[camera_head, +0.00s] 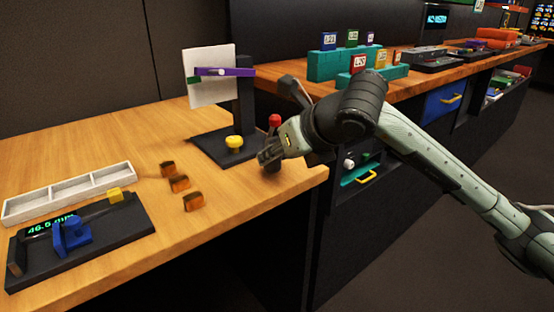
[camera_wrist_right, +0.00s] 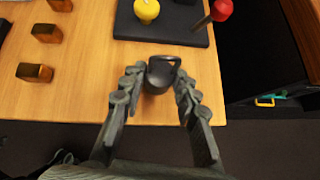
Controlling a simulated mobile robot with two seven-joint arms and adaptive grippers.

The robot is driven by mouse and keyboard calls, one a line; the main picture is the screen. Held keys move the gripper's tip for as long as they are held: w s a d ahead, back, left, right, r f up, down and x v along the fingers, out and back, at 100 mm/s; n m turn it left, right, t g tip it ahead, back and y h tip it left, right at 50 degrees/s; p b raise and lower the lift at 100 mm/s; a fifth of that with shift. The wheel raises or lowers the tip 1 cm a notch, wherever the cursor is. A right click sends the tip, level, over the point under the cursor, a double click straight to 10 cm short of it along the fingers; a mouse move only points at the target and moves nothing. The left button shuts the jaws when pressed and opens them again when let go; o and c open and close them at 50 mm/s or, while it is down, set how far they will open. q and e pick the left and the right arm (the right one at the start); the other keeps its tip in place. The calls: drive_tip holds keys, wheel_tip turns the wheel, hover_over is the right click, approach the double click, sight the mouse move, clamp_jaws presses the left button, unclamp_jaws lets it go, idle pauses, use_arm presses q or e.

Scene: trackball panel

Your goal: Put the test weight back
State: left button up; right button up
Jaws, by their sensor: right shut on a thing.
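The test weight (camera_wrist_right: 160,77), a dark grey piece with a loop handle on top, sits between the fingers of my right gripper (camera_wrist_right: 158,88) in the right wrist view. My right gripper is shut on it, near the table's front right corner. In the head view my right gripper (camera_head: 268,160) reaches in from the right, and its fingers largely hide the weight. A black stand base (camera_wrist_right: 165,25) with a yellow knob (camera_wrist_right: 147,10) and a red-topped lever (camera_wrist_right: 222,9) is just beyond the weight. My left gripper is not in view.
Small orange-brown blocks (camera_head: 179,183) lie on the wooden table (camera_head: 110,155). A white compartment tray (camera_head: 70,193) and a black gauge with a display (camera_head: 80,240) are at left. An upright white card with a purple pointer (camera_head: 225,72) stands behind. Another bench with teal racks (camera_head: 345,62) is at right.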

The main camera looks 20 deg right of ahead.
drive_tip(key=shift+f, duration=0.6)
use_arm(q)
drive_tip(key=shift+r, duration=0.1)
use_arm(e)
drive_tip(key=shift+f, duration=0.1)
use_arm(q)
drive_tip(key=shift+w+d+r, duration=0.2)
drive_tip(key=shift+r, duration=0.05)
use_arm(e)
drive_tip(key=o, duration=1.2)
drive_tip(key=shift+c, duration=0.2)
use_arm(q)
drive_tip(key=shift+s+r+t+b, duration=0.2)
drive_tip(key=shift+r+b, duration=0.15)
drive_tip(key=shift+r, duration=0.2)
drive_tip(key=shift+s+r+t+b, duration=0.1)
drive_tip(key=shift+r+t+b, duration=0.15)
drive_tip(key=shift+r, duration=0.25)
use_arm(e)
drive_tip(key=v, duration=1.2)
